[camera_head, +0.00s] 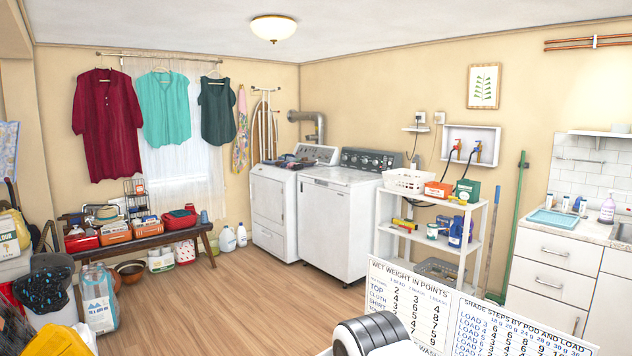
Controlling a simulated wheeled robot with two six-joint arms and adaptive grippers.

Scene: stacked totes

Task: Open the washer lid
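Two white laundry machines stand side by side against the back wall. The right one, which looks like the top-loading washer (334,222), has a dark control panel with knobs along its back. Its lid (338,176) is a flat white top that looks closed, and nothing lies on it. The left machine (273,213) has a panel on its front and dark items on top; it looks like the dryer. Neither of my grippers is in view.
A white shelf rack (432,222) with a basket, boxes and bottles stands close to the washer's right. Printed boards (410,305) stand in the right foreground. A wooden bench (140,243) with bins is at left. The wood floor (235,285) before the machines is clear.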

